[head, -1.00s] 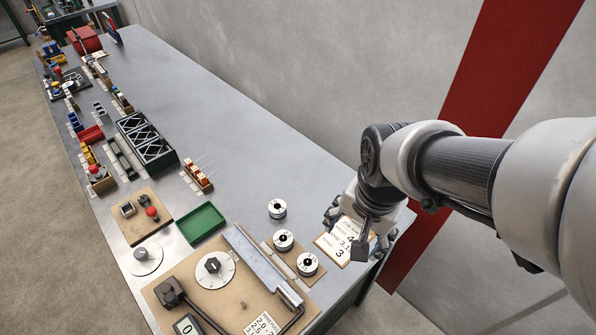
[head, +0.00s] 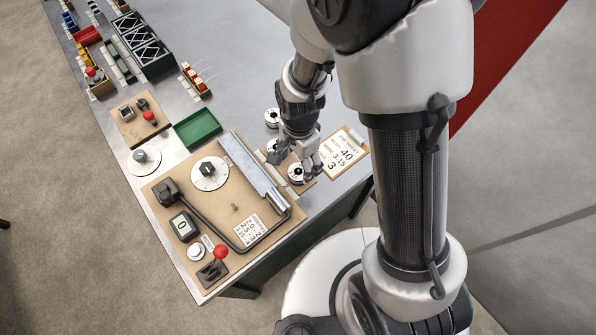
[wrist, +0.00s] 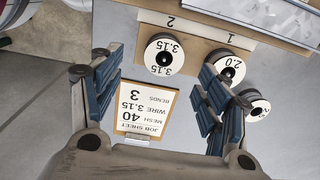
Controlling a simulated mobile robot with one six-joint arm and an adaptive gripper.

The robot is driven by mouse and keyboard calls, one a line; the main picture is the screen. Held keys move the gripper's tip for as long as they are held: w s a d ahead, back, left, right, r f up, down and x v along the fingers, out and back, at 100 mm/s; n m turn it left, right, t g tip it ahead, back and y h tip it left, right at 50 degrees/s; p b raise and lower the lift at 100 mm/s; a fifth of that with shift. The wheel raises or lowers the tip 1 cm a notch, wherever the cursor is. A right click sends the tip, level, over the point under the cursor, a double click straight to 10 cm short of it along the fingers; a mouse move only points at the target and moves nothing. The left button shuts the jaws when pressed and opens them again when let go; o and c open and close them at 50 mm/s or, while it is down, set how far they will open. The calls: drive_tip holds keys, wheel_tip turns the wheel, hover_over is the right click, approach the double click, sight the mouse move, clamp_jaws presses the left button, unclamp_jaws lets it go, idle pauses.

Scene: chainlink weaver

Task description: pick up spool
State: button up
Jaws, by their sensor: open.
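Three white wire spools with black centres are near the bench's right end. In the wrist view the spool marked 3.15 (wrist: 163,57) sits on a tan board at label 2, and the spool marked 2.0 (wrist: 227,67) sits at label 1. A third spool (wrist: 258,108) lies apart on the metal top; it also shows in the head view (head: 272,118). My gripper (head: 293,165) is open and empty, pointing down above the board beside the near spool (head: 296,175). In the wrist view the 3.15 spool appears beyond the gap between the blue-padded fingers.
A job sheet (head: 343,153) reading mesh 40, wire 3.15, bends 3 lies right of my gripper. A metal bar on a bending board (head: 233,208) is close on the left. A green tray (head: 197,129) stands further left.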

sight(297, 172)
drive_tip(key=f, duration=0.2)
drive_tip(key=f+b, duration=0.1)
drive_tip(key=f, duration=0.2)
drive_tip(key=f+b, duration=0.1)
drive_tip(key=f, duration=0.1)
drive_tip(key=shift+w+a+f, duration=0.2)
drive_tip(key=shift+w+f, duration=0.05)
drive_tip(key=shift+f, duration=0.15)
drive_tip(key=shift+c, duration=0.5)
drive_tip(key=c, duration=1.3)
drive_tip(key=shift+r, duration=0.15)
